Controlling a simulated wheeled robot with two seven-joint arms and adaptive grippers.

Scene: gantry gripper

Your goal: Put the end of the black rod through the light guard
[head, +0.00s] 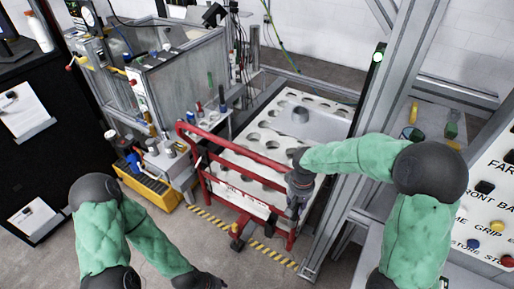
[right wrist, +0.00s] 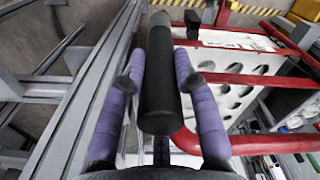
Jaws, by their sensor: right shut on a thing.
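My right gripper (head: 297,200) is at the front right corner of the red cart, left of the metal gantry post. In the right wrist view its purple-wrapped fingers (right wrist: 160,95) are closed around the black rod (right wrist: 159,85), which points away from the palm. In the head view the rod is too small to make out.
Aluminium gantry posts (head: 340,190) rise close to my right arm. A labelled button panel (head: 495,195) is at the right. Yellow-black tape (head: 275,254) marks the floor.

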